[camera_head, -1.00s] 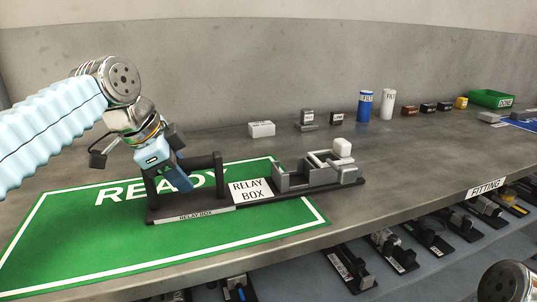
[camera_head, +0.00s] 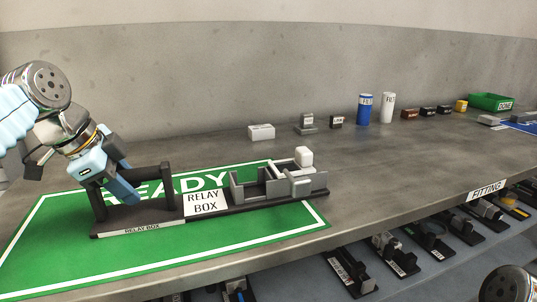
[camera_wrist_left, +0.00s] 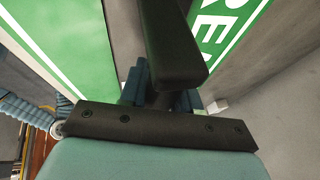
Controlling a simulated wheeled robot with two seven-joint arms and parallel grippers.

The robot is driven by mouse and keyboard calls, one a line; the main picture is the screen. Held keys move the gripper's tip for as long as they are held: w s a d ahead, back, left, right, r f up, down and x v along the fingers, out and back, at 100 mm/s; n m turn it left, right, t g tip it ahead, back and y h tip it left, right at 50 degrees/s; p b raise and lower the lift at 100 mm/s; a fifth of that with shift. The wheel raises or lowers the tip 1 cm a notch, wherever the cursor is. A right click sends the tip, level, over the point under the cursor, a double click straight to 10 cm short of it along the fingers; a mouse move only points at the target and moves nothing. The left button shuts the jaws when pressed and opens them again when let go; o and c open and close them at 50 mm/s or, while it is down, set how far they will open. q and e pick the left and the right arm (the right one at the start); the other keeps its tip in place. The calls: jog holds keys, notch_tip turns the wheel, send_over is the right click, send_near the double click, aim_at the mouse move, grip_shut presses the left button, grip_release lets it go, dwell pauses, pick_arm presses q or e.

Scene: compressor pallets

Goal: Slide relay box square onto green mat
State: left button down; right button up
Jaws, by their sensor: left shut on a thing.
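The relay box (camera_head: 240,207) is a long black base with a black handle frame at its left end, a white RELAY BOX label and grey open housings with a white block at its right end. My left gripper (camera_head: 122,188) is shut on the handle's crossbar, which shows in the left wrist view (camera_wrist_left: 175,45).
A white box (camera_head: 261,132), small grey and dark parts, a blue can (camera_head: 364,109) and a white can (camera_head: 388,108) stand behind on the grey bench. A green bin (camera_head: 491,101) is far right. Labelled parts fill a lower shelf (camera_head: 430,262) in front.

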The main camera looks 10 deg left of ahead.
pick_arm(q)
jog(key=shift+a+f, duration=0.1)
jog(key=shift+f, duration=0.15)
jog(key=c, duration=1)
grip_release()
jog(key=shift+a, duration=0.1)
jog(key=shift+o, duration=1.3)
jog(key=shift+r, duration=0.1)
